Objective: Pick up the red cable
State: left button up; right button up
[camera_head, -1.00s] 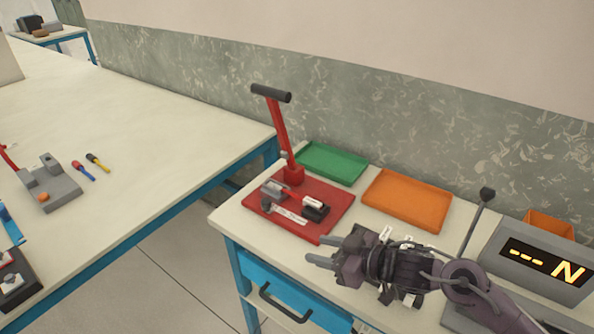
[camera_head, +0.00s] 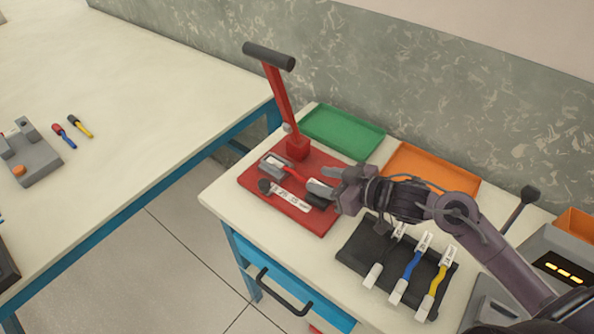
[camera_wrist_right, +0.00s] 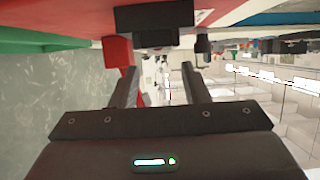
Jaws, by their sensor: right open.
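The red cable (camera_head: 296,174) is a short red piece on the red press base (camera_head: 257,181), running between a grey block (camera_head: 273,163) and a pale connector end (camera_head: 320,188) by a dark block. My right gripper (camera_head: 338,184) is at the right edge of the press base, beside that connector end. In the right wrist view the two fingers (camera_wrist_right: 157,88) are apart, with the dark block (camera_wrist_right: 153,20) ahead of them. I cannot tell whether the fingers touch anything. My left gripper is not in view.
The press lever (camera_head: 277,90) stands upright behind the cable. A green tray (camera_head: 342,131) and an orange tray (camera_head: 425,168) lie behind. A black holder (camera_head: 358,240) with white-ended cables, including blue and yellow ones, is in front of my right arm.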

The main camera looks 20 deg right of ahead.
aim_at(301, 175)
jog(key=x, duration=0.5)
jog(key=shift+w+a+f, duration=0.2)
jog(key=shift+a, duration=0.05)
jog(key=shift+c, duration=0.3)
grip_shut()
